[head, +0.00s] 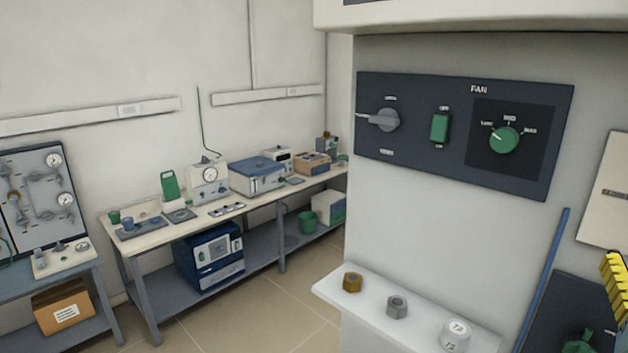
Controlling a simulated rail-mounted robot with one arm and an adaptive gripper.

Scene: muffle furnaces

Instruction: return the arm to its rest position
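My gripper and arm do not show in the head view, so their pose and what they may hold cannot be seen. The nearest thing is a pale cabinet wall (430,230) with a dark FAN panel (462,135). The panel carries a grey lever knob (383,119), a green rocker switch (440,127) and a green dial (504,140) marked MID at its top.
A white ledge (425,325) below the panel holds a brown nut (352,282), a grey nut (397,306) and a white weight (456,335). A blue rod (543,280) leans at right. A bench (135,245) with instruments stands behind; floor (270,318) between is clear.

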